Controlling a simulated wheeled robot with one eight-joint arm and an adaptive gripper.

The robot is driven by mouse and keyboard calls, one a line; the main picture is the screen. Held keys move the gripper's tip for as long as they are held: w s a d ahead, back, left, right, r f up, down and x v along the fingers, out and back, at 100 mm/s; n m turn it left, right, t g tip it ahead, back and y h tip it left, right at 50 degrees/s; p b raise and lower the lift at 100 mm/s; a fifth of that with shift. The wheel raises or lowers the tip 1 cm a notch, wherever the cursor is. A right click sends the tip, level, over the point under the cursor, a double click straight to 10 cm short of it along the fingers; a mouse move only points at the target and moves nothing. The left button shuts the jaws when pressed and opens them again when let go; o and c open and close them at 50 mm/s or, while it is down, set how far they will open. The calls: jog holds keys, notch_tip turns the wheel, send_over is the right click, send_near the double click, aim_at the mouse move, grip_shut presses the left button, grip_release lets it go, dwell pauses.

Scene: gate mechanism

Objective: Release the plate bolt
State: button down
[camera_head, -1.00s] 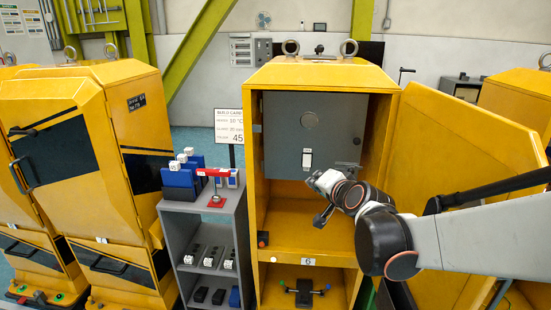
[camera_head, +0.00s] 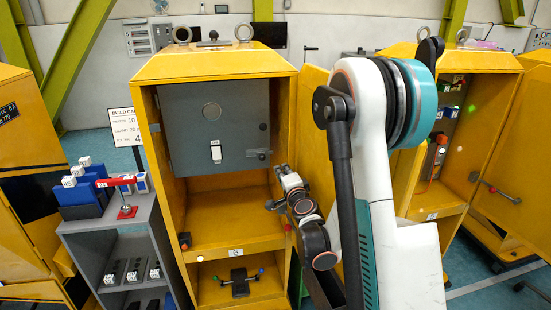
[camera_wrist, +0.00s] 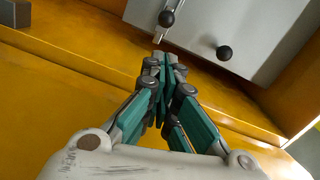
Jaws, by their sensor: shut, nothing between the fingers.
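The grey plate (camera_head: 210,125) is upright inside the open yellow cabinet, with a round disc and a white switch on its face. The plate bolt (camera_head: 258,153) sits at its lower right edge. In the wrist view, the plate (camera_wrist: 205,25) is at the top, with a black knob (camera_wrist: 167,18) on a metal bolt and a second black knob (camera_wrist: 225,53) to its right. My gripper (camera_wrist: 160,62) is shut and empty, its tips just below the first knob in the picture and apart from it. In the head view, my wrist is right of the cabinet opening, below the bolt; the fingers are unclear there.
The yellow cabinet (camera_head: 165,215) has side walls around the plate and a shelf below it. Its open door (camera_head: 315,130) stands right, partly behind my arm. A grey rack (camera_head: 90,240) with blue blocks stands left. The space below the plate is free.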

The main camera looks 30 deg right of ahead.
aim_at(261, 156)
jog(key=shift+w, duration=0.1)
jog(key=b+x, duration=0.1)
jog(key=x, duration=0.9)
jog(key=shift+b, duration=0.35)
jog(key=shift+a+r, duration=0.1)
jog(key=shift+a, duration=0.05)
